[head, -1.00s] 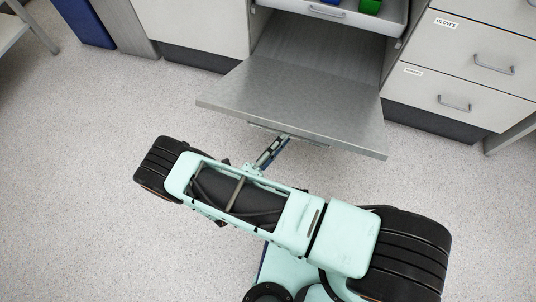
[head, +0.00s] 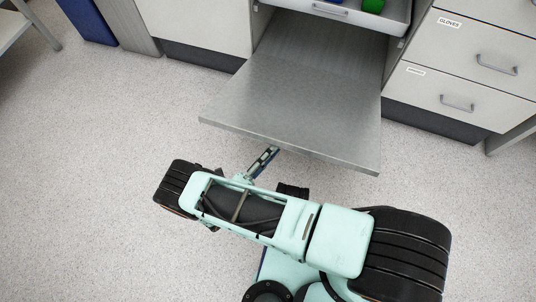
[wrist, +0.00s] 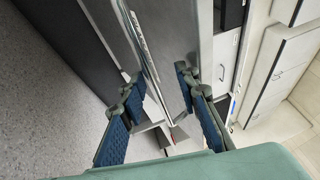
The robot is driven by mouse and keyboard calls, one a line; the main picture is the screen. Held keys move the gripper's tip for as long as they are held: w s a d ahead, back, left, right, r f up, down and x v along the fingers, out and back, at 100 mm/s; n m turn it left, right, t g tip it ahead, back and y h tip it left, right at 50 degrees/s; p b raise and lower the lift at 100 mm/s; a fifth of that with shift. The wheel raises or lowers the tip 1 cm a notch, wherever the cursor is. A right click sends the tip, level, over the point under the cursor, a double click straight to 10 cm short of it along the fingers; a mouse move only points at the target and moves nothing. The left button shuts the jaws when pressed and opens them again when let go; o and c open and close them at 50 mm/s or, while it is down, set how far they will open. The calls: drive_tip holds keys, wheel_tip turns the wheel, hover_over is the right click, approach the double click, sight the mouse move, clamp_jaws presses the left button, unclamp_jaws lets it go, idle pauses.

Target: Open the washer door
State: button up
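The washer door (head: 300,105) is a flat grey metal panel, hinged at the bottom of a cabinet opening and folded down toward me, close to flat. My gripper (head: 270,150) is at the door's front edge, left of its middle, in the head view. In the wrist view my gripper (wrist: 160,80) has its two blue-padded fingers spread apart, with the door's edge (wrist: 138,40) running between them. The fingers do not close on it. I cannot tell whether a finger touches the door. The door's handle is not clear in the head view.
A pulled-out tray (head: 345,12) with a green item (head: 373,5) and a blue item sits above the door. Drawers (head: 462,75) stand at the right, a blue bin (head: 85,20) at the far left. The speckled floor (head: 90,130) left of the door is clear.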

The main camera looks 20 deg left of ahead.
drive_tip(key=shift+s+a+f, duration=0.2)
drive_tip(key=shift+a+f, duration=0.05)
drive_tip(key=shift+f, duration=0.25)
drive_tip(key=shift+s+a+f, duration=0.15)
drive_tip(key=shift+a+f, duration=0.1)
drive_tip(key=shift+f, duration=0.25)
drive_tip(key=shift+o, duration=0.2)
